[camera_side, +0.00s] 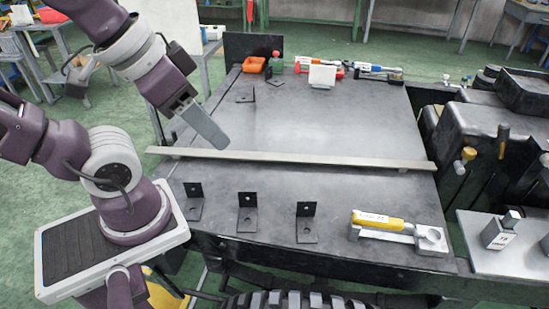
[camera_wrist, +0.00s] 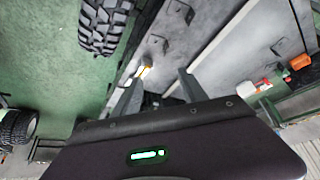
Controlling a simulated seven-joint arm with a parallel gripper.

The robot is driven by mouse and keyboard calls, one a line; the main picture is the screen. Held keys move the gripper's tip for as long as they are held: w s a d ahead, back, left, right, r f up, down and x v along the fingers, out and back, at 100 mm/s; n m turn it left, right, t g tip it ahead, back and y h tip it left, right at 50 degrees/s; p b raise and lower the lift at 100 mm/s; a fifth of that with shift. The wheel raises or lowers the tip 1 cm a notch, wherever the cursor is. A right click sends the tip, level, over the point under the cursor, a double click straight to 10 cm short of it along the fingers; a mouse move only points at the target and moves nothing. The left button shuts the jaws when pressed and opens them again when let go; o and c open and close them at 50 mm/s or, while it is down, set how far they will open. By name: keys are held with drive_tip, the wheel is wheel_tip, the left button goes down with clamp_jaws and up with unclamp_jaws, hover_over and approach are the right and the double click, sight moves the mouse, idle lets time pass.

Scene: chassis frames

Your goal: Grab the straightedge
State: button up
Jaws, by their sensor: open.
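The straightedge (camera_side: 300,158) is a long, thin, pale bar lying across the grey metal table from left to right, slightly raised at its ends. In the wrist view it shows as a pale diagonal strip (camera_wrist: 222,39), its lower part running behind a finger. My gripper (camera_side: 218,142) is above the table, left of the bar's middle and apart from it.
Several black angle brackets (camera_side: 247,213) stand in front of the bar. A yellow-handled tool (camera_side: 378,220) lies at the front right. An orange box (camera_side: 254,65) and other tools are at the back. Dark machinery (camera_side: 492,130) borders the right. The table's middle behind the bar is clear.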

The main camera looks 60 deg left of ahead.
drive_tip(key=shift+o, duration=1)
